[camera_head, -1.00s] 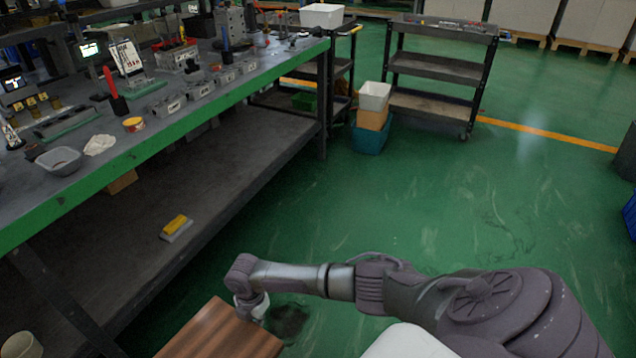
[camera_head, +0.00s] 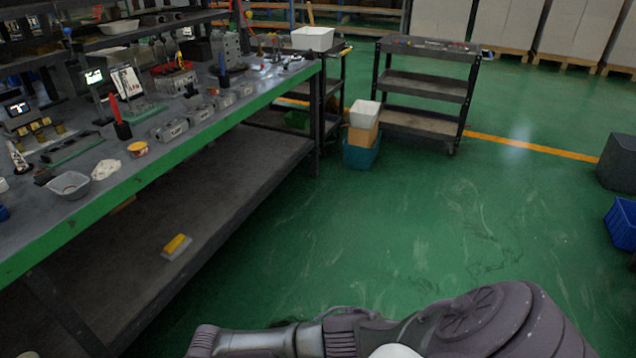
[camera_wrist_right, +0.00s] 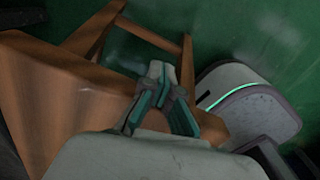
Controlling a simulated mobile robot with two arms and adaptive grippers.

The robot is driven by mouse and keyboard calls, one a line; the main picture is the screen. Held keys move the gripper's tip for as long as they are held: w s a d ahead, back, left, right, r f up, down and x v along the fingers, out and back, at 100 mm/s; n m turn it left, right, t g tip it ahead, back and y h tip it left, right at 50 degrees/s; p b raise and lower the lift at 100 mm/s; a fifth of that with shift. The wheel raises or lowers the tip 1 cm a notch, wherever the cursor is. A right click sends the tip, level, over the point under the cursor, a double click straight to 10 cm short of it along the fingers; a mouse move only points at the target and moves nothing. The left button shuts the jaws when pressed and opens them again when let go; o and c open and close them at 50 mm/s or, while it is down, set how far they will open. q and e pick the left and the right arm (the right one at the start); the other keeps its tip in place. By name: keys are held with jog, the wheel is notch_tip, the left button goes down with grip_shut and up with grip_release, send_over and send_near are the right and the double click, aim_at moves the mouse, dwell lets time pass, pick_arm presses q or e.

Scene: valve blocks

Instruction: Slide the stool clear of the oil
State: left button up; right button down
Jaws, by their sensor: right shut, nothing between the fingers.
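The wooden stool shows in the right wrist view, its broad brown seat (camera_wrist_right: 50,95) filling the left and its legs and rails reaching up to the top middle. My right gripper (camera_wrist_right: 160,88) is shut and empty, with its fingers in front of the stool's wood. I cannot tell whether they touch it. In the head view only my right arm shows along the bottom; its gripper, the stool and the oil are out of that picture. My left gripper is in neither view.
A long green-edged workbench (camera_head: 197,134) runs along the left, with a yellow-topped block (camera_head: 177,246) on its lower shelf. A grey cart (camera_head: 422,90) and stacked bins (camera_head: 361,153) stand at the back. A blue crate (camera_head: 622,222) is at right. The middle green floor (camera_head: 400,220) is open.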

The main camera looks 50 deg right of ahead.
jog(key=shift+a, duration=0.45)
jog(key=shift+r, duration=0.15)
